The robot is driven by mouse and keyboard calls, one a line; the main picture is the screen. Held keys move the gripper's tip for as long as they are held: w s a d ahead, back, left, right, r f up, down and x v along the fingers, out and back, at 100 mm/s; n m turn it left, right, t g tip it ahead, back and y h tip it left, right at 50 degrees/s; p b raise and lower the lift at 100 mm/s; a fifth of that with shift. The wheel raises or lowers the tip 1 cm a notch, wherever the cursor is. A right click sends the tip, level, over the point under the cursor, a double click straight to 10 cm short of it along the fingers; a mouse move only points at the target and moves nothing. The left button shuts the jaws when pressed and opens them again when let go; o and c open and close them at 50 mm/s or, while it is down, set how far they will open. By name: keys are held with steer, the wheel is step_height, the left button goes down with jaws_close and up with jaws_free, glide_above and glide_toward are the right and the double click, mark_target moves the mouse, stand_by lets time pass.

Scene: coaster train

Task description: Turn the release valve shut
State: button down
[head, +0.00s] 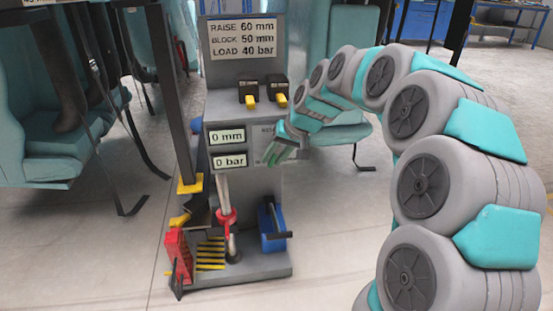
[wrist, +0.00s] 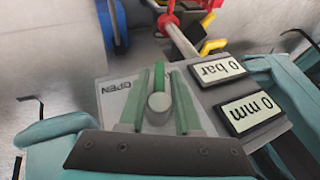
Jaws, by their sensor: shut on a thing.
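The release valve has a round grey hub (wrist: 158,102) and a green lever (wrist: 160,75), on the grey panel of the jack stand. My gripper (wrist: 160,72) has its two green fingers on either side of the lever and hub, shut on the valve. The word OPEN (wrist: 116,85) shows upside down on the panel beside the left finger. In the head view my gripper (head: 275,152) is at the right side of the stand's front and hides most of the valve. The displays read 0 mm (head: 226,136) and 0 bar (head: 229,160).
A sign (head: 243,38) tops the grey stand, giving 60 mm, 50 mm and 40 bar. A pump lever with a red collar (head: 227,217), a blue part (head: 271,228) and a red block (head: 178,257) are low on the stand. Teal seats (head: 35,130) stand at left.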

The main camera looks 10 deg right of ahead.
steer(key=shift+a+r+m+y+b, duration=0.1)
steer(key=shift+a+m+y+b, duration=0.2)
steer(key=shift+y, duration=0.7)
steer(key=shift+a+r+m+y+b, duration=0.1)
steer(key=shift+y+b, duration=0.3)
steer(key=shift+y, duration=0.6)
steer(key=c, duration=0.9)
jaws_free()
steer(key=shift+o, duration=0.2)
steer(key=shift+d+r, duration=0.1)
steer(key=shift+r, duration=0.05)
steer(key=v, duration=0.7)
steer(key=shift+s+d, duration=0.2)
steer(key=shift+s, duration=0.05)
steer(key=shift+r, duration=0.1)
